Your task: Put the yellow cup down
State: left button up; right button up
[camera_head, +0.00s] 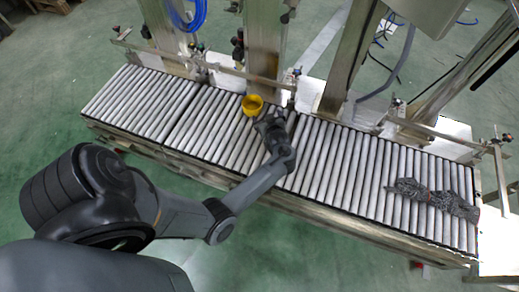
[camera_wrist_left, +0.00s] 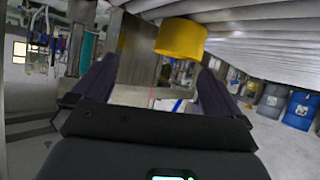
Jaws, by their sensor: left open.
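The yellow cup (camera_head: 252,104) is on the roller conveyor, near its far side, with its round opening showing in the head view. It appears to stand upright on the rollers. My left gripper (camera_head: 263,114) is just to the near right of it. In the left wrist view the cup (camera_wrist_left: 180,38) shows ahead of the two dark fingers of my left gripper (camera_wrist_left: 158,70). The fingers are spread wide, with nothing between them. My right gripper is not in view.
The grey roller conveyor (camera_head: 330,165) runs across the scene, with much bare room on both sides of the cup. A crumpled grey speckled thing (camera_head: 433,196) lies at its right end. Metal posts (camera_head: 265,40) and a rail stand behind the cup. Blue bins (camera_wrist_left: 300,110) show beyond.

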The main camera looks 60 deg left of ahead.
pick_arm(q)
jog(key=s+d+r+m+t+h, duration=0.2)
jog(key=d+m+h, duration=0.25)
jog(key=d, duration=0.25)
jog(key=s+d+r+m+t+h, duration=0.1)
jog(key=s+d+m+h, duration=0.3)
jog(key=d, duration=0.4)
jog(key=s+d+r+m+g+h, duration=0.1)
jog(key=s+d+r+m, duration=0.1)
jog(key=s+d+m, duration=0.2)
jog(key=s+d+r+m+g+h, duration=0.2)
jog(key=s+d+r+m, duration=0.1)
jog(key=s+d, duration=0.7)
jog(key=shift+s+d+r+m+g, duration=0.3)
jog(key=shift+s+m, duration=0.45)
jog(key=shift+s, duration=0.15)
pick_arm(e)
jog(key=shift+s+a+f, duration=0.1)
